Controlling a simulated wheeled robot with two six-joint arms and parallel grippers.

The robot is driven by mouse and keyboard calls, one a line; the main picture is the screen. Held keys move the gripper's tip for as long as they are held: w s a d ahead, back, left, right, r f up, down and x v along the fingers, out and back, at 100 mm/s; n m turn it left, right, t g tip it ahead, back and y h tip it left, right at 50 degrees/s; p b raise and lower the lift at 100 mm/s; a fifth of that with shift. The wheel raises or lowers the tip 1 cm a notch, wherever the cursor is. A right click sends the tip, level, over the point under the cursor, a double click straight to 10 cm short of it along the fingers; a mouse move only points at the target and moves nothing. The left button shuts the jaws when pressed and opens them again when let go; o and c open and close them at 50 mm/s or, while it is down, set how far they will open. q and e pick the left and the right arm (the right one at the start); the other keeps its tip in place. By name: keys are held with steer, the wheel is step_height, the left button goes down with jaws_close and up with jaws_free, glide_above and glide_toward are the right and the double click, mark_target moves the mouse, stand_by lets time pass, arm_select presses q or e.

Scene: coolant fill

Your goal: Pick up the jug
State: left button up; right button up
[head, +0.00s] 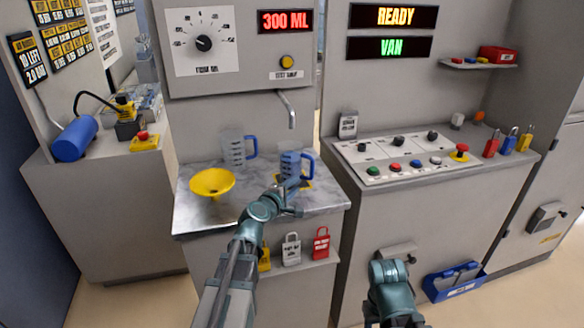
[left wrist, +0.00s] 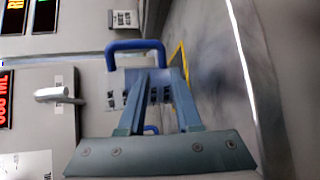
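A clear jug with a blue handle (head: 291,161) stands on the grey marbled counter (head: 255,213), below the metal spout. A second clear jug with a blue handle (head: 233,150) stands behind it to the left. My left gripper (head: 291,187) is just in front of the nearer jug, at counter height. In the left wrist view its two fingers (left wrist: 158,80) point at the jug with a gap between them. That jug's blue handle (left wrist: 137,46) shows just past the fingertips. Contact cannot be made out. My right arm is low at the front; its fingers cannot be made out.
A yellow funnel (head: 212,183) lies on the counter to the left. The spout (head: 289,108) hangs above the nearer jug. A control panel (head: 400,155) with coloured buttons stands to the right.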

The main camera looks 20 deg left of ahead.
mark_target(305, 178)
arm_select(q)
steer(key=x, duration=0.3)
steer(key=shift+w+f, duration=0.1)
steer(key=shift+w, duration=0.15)
steer(key=shift+b+x, duration=0.9)
steer(key=shift+x, duration=1.75)
steer(key=shift+s, duration=0.1)
jaws_close()
